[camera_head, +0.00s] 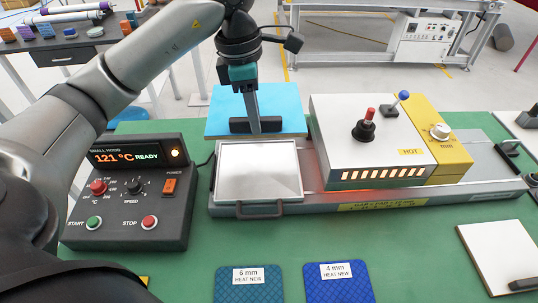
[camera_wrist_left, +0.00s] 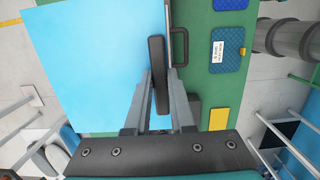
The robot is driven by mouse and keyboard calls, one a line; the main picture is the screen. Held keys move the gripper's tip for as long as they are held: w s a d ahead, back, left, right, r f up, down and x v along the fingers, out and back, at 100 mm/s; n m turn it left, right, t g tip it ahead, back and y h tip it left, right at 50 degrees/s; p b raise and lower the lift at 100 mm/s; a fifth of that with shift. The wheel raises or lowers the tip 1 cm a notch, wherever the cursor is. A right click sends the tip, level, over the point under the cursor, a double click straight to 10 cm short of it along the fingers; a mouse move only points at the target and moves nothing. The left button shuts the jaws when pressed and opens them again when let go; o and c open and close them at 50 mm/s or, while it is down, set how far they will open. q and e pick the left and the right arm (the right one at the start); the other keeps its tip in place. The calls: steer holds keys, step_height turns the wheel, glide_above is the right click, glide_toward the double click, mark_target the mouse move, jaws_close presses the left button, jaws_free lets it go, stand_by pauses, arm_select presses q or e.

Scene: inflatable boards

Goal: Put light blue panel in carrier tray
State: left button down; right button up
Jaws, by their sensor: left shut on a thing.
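The light blue panel (camera_head: 285,98) is a flat square board with a dark handle bar (camera_head: 240,126) on its top. My left gripper (camera_head: 256,128) is shut on this handle from above. The panel also fills the upper left of the left wrist view (camera_wrist_left: 85,60), with the handle (camera_wrist_left: 158,75) between my fingers. The carrier tray (camera_head: 259,171) is a shallow silver tray with a front handle. It looks empty in the head view. The panel appears just behind the tray's back edge and looks raised; its exact height cannot be told. My right gripper is not in view.
A heated box (camera_head: 365,138) marked HOT, with a yellow end block (camera_head: 440,140), stands right of the tray. A control box (camera_head: 130,190) reading 121 °C stands left. Blue pads (camera_head: 337,283) lie in front. A white board (camera_head: 500,258) lies at the right.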

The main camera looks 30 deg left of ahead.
mark_target(252, 136)
arm_select(q)
steer(key=f, duration=0.7)
steer(key=shift+s+f+b, duration=0.2)
steer(key=shift+s+b, duration=0.05)
steer(key=shift+b, duration=0.1)
step_height(252, 136, down, 7)
steer(key=shift+w+f, duration=0.1)
steer(key=shift+f, duration=0.05)
steer(key=shift+f+b, duration=0.35)
steer(key=shift+f, duration=0.55)
steer(key=shift+w+f, duration=0.1)
steer(key=shift+f, duration=1.55)
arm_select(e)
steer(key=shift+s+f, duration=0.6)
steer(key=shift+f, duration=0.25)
arm_select(q)
steer(key=shift+f+b, duration=0.2)
steer(key=shift+b, duration=0.1)
steer(key=c, duration=0.8)
jaws_free()
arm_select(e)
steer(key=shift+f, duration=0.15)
arm_select(q)
steer(key=shift+o, duration=0.2)
steer(key=shift+r, duration=0.1)
